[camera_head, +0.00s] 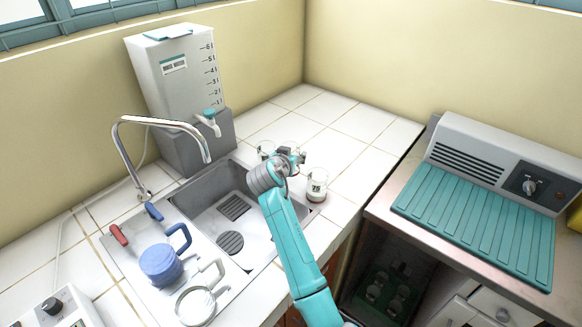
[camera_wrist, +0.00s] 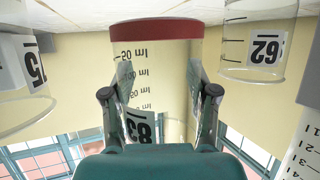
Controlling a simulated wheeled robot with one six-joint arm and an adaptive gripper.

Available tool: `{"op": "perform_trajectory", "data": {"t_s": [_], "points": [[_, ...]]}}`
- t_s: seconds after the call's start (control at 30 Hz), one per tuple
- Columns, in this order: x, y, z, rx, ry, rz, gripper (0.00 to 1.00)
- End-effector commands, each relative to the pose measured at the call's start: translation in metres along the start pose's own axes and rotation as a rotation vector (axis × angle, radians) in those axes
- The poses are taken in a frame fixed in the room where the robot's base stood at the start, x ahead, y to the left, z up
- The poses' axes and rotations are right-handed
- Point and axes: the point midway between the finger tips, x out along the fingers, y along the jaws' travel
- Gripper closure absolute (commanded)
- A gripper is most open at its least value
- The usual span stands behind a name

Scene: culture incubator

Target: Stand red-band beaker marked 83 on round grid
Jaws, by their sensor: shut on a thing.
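In the wrist view the beaker marked 83 (camera_wrist: 165,75), clear with a red band (camera_wrist: 155,37) at its end, is between the two fingers of my gripper (camera_wrist: 165,95). The fingers are shut on its sides. The picture is upside down there, with the tiles at the top; I cannot tell whether the beaker touches them. In the head view my gripper (camera_head: 290,158) is over the counter at the sink's far right corner and mostly hides the beaker. The round grid (camera_head: 230,243) lies in the sink floor, bare, nearer than a square grid (camera_head: 235,207).
A beaker marked 75 (camera_head: 317,186) stands close right of my gripper. A beaker marked 62 (camera_wrist: 260,42) is on the other side. The tap (camera_head: 160,122) arches over the sink's left.

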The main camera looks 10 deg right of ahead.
Motion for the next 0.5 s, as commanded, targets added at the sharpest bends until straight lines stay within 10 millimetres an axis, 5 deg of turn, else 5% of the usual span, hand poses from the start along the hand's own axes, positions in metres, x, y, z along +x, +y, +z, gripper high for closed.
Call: {"op": "perform_trajectory", "data": {"t_s": [0.5], "points": [[0.017, 0.0, 0.041, 0.001, 0.002, -0.001, 0.8]]}}
